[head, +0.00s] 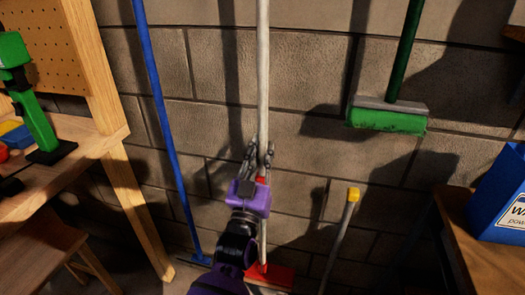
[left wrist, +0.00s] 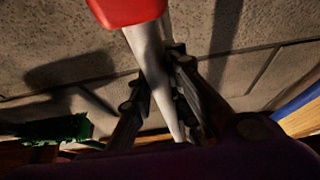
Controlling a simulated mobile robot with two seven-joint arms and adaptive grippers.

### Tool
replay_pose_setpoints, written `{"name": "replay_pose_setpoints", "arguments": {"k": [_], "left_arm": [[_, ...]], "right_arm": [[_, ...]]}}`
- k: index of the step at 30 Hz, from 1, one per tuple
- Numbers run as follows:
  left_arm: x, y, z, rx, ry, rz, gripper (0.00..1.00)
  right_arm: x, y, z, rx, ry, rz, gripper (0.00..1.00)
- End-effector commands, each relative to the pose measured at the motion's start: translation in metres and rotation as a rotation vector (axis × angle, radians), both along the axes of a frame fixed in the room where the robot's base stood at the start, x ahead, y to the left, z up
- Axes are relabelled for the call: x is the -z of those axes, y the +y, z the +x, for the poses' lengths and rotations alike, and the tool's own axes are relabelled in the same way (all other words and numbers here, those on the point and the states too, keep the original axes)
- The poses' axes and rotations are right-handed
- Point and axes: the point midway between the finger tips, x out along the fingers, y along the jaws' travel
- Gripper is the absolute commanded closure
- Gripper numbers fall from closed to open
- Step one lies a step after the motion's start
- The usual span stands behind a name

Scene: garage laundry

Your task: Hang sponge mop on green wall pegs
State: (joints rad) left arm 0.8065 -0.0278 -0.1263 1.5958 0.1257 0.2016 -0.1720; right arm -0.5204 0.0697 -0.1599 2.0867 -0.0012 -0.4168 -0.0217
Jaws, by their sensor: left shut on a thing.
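A long white-handled mop (head: 263,60) stands near upright before the block wall, with a red head (head: 268,277) low down, partly hidden by my arm. My left gripper (head: 261,147) is shut around its handle, just above a red band. The left wrist view shows the pale handle (left wrist: 146,60) between the fingers and a red part (left wrist: 128,10) of the mop. No green wall pegs are in view. My right gripper is out of view.
A blue pole (head: 160,110) leans on the wall at left. A yellow-tipped pole (head: 341,230) leans right of the held mop. A wooden workbench (head: 95,135) is at left. A brown table (head: 480,250) with a blue box (head: 497,200) is at right.

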Motion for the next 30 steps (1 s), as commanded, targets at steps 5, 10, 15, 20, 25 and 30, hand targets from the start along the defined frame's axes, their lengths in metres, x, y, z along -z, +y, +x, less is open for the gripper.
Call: {"name": "replay_pose_setpoints", "arguments": {"k": [5,10,15,20,25,30], "left_arm": [[0.002,0.000,0.000,0.000,-0.004,-0.001,1.00],[0.005,0.000,0.000,0.001,-0.004,-0.001,1.00],[0.009,0.000,0.000,0.001,-0.003,-0.001,1.00],[0.012,0.000,0.000,0.001,-0.003,-0.001,1.00],[0.012,0.000,0.000,0.001,-0.003,-0.001,0.66],[0.013,0.000,0.000,0.000,-0.001,0.000,0.62]], "right_arm": [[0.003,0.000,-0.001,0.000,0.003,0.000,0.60],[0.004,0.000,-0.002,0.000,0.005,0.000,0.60],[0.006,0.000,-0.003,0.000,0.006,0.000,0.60],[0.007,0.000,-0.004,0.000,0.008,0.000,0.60],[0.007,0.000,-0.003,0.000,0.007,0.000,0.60],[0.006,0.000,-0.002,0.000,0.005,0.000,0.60]]}}
